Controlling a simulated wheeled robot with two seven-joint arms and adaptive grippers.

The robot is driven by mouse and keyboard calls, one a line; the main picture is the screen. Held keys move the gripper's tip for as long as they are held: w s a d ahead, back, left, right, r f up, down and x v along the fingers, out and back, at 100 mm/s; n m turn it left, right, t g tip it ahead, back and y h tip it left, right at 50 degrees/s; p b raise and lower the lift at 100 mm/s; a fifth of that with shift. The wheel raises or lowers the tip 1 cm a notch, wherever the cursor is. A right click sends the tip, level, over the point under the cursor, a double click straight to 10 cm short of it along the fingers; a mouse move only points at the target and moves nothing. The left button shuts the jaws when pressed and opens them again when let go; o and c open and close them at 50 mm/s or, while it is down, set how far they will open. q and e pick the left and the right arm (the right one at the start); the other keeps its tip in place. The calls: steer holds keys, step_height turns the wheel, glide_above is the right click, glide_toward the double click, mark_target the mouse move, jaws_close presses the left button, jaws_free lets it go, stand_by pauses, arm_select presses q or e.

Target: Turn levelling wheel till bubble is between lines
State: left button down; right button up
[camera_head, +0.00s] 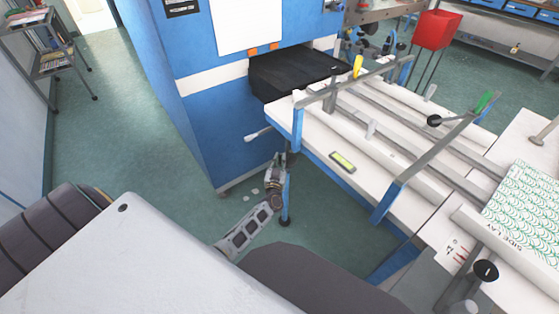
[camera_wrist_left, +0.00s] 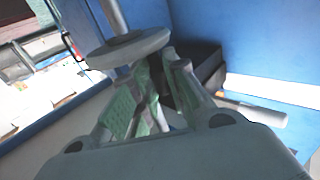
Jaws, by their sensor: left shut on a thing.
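A spirit level with a yellow-green vial (camera_head: 343,161) lies on the white table top (camera_head: 313,150) near its front edge. Its bubble and lines are too small to read. The levelling wheel (camera_wrist_left: 128,49), a grey disc on an upright shaft, shows in the left wrist view at the fingertips. My left gripper (camera_head: 281,157) reaches up under the table's near left corner, beside a blue leg. In the left wrist view the left gripper (camera_wrist_left: 160,66) is shut on the wheel's rim. In the head view I cannot make out the wheel. My right gripper is not in view.
A blue machine (camera_head: 215,110) with a dark opening stands behind the left gripper. A lever with a pale handle (camera_head: 258,134) sticks out close by. The blue table leg (camera_head: 287,190) is right beside my wrist. Green floor (camera_head: 130,130) is clear to the left.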

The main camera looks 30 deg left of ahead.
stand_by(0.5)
arm_select(q)
steer(key=c, duration=1.4)
jaws_free()
steer(key=shift+v, duration=6.05)
steer(key=shift+f, duration=0.1)
